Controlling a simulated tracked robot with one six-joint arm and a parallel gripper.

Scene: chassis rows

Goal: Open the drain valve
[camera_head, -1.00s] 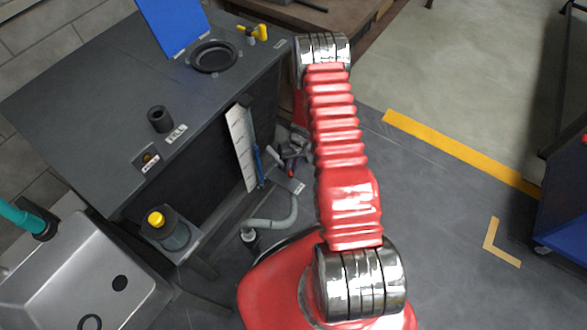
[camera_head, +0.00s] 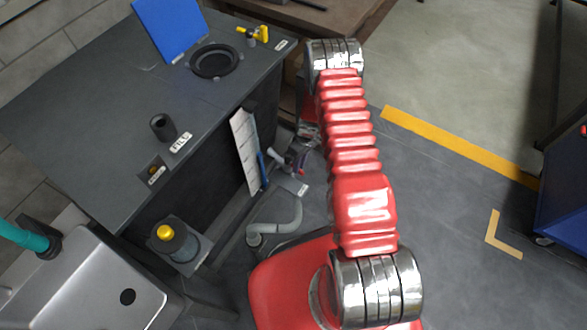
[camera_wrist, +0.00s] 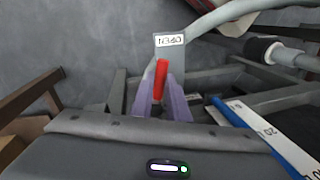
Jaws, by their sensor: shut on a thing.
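The valve's red handle (camera_wrist: 161,76) shows in the wrist view between the two purplish fingers of my gripper (camera_wrist: 157,92), which is shut on it. A grey plate with an OPEN label (camera_wrist: 169,40), upside down in this view, lies just beyond the handle's far end. In the head view my gripper (camera_head: 297,157) is low beside the bench, partly behind my red arm. The label plate (camera_head: 302,189) and a bent grey pipe (camera_head: 283,217) show below it. The valve body is hidden.
The dark bench (camera_head: 100,110) fills the left, with a blue panel (camera_head: 172,27) and a yellow-handled tap (camera_head: 259,33) on top. A white gauge strip (camera_head: 245,150) stands on its side. A steel sink (camera_head: 75,285) is at lower left.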

